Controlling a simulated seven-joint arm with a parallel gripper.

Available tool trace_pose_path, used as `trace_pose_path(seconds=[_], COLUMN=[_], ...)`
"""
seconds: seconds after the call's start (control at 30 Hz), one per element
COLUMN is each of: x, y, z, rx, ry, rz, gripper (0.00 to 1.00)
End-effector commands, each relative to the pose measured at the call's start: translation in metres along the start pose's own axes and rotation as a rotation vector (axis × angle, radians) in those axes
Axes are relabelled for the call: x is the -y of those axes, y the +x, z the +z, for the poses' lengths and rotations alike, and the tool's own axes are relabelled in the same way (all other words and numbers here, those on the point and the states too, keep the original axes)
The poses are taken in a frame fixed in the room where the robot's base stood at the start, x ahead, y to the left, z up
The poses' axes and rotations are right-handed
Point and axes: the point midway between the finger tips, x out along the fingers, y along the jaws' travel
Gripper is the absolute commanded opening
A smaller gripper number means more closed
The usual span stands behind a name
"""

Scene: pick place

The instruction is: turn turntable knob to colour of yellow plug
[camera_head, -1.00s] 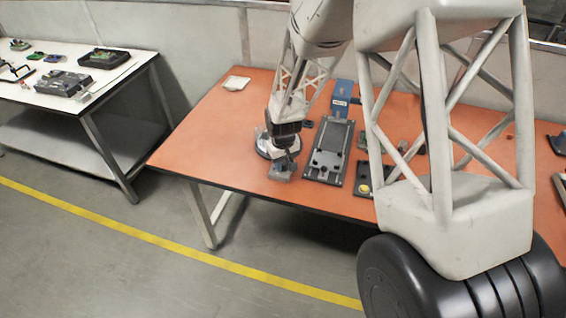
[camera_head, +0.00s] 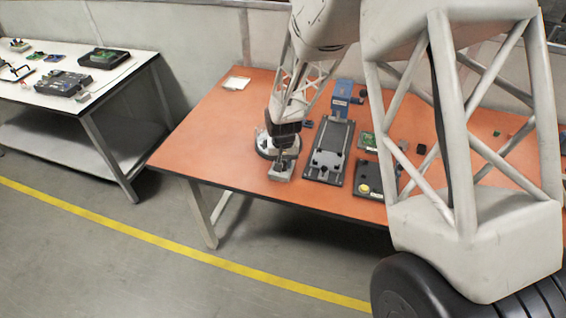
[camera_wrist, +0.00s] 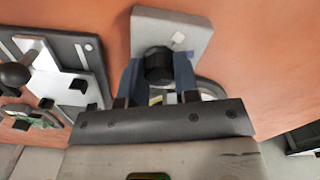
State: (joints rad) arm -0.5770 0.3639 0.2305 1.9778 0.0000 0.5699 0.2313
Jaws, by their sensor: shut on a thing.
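In the wrist view the block (camera_wrist: 190,38) fills the top middle, and the black knob (camera_wrist: 158,64) sits between my blue-grey fingers. My gripper (camera_wrist: 158,72) is shut on the knob. The knob's pointing direction cannot be made out. A yellow round piece (camera_head: 364,188) sits on a dark plate to the right; I cannot tell whether it is the yellow plug.
A grey fixture plate (camera_head: 328,152) lies just right of my gripper, with a blue block (camera_head: 343,90) behind it. A green board (camera_head: 368,140) lies farther right. A white tray (camera_head: 236,83) is at the back left. The orange table (camera_head: 215,125) is clear on the left.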

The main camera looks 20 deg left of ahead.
Motion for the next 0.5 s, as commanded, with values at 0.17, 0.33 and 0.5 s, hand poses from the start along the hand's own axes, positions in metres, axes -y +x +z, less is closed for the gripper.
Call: trace_pose_path(seconds=[0.17,0.33,0.5], x=[-0.0001,-0.0001,-0.0001], y=[-0.0004,-0.0006,-0.0004], z=[-0.0003,-0.0001,-0.0003], rx=[-0.001,-0.001,-0.001], ry=[0.141,0.250,0.317], rz=[0.000,0.000,0.000], gripper=[0.05,0.05,0.05])
